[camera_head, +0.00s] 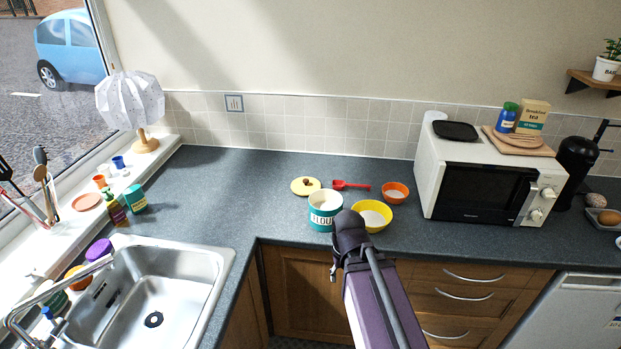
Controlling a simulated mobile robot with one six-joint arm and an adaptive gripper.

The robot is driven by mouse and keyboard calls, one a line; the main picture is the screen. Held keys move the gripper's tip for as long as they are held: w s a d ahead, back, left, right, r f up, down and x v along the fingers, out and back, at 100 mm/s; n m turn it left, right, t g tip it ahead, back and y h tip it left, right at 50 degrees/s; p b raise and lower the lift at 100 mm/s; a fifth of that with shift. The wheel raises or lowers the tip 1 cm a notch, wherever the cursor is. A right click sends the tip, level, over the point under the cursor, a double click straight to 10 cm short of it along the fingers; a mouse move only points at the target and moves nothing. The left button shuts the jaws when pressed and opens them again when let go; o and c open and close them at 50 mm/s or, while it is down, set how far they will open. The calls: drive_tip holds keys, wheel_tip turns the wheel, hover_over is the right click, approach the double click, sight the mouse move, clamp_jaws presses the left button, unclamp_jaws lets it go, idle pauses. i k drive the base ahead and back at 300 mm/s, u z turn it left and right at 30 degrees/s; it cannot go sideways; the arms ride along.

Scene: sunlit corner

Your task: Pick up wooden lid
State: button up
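The wooden lid (300,187) is a round, pale yellow disc with a brown knob on top. It lies knob up on the dark worktop, behind and to the left of the teal and white flour canister (320,222). The canister stands with its top open. My arm rises from the bottom of the view, and its dark upper joint is in front of the canister and yellow bowl. The fingers of my gripper cannot be made out. Nothing touches the lid from above.
A red scoop (352,185), an orange bowl (396,192) and a yellow bowl (373,217) are right of the lid. A white microwave (427,178) stands farther right. The sink (222,262) is at front left. The worktop (225,190) left of the lid is clear.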

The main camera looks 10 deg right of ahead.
sight(301, 186)
drive_tip(key=i, duration=0.9)
drive_tip(key=u, duration=0.05)
